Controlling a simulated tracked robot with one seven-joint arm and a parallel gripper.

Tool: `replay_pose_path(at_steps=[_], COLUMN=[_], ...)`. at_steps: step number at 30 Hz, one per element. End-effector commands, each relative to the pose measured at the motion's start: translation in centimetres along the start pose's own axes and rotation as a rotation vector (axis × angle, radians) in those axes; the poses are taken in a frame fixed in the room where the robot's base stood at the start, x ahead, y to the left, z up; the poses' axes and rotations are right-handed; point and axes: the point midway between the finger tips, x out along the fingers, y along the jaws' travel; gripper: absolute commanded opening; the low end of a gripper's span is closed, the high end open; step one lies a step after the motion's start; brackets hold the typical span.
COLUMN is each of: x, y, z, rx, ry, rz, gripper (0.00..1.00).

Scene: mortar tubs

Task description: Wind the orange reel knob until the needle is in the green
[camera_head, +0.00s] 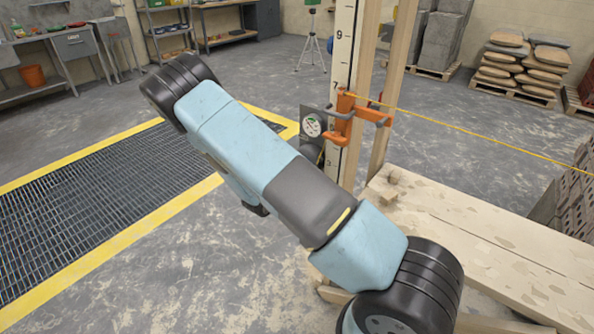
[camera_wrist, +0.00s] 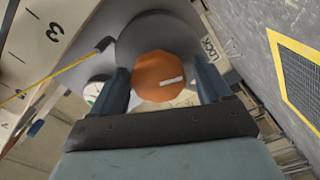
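The orange reel knob (camera_wrist: 160,77), with a pale mark on its face, sits between the two fingers of my gripper (camera_wrist: 163,82) in the wrist view. The fingers flank the knob closely; I cannot tell whether both press on it. Behind it is a round grey reel body (camera_wrist: 160,33). My gripper is not visible in the head view.
An orange clamp (camera_head: 346,117) holds on the numbered post (camera_head: 342,60). A yellow line (camera_head: 480,137) runs from it to the right. Wooden planks (camera_head: 470,235) lie at the post's foot. A yellow-edged floor grate (camera_head: 90,205) lies left; the floor around is open.

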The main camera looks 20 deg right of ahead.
Motion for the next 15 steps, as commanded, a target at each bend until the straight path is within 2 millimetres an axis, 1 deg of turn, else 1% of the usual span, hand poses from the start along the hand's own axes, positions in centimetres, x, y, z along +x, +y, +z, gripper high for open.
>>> replay_pose_path(at_steps=[1,3,11,15], x=[0.0,0.1,-0.1,-1.1], y=[0.0,0.1,0.1,0.1], z=[0.0,-0.1,-0.1,-0.2], rx=[0.001,0.001,0.002,0.002], ry=[0.0,0.001,0.002,0.003], rz=[0.001,0.002,0.003,0.002], gripper=[0.83,0.89,0.89,0.89])
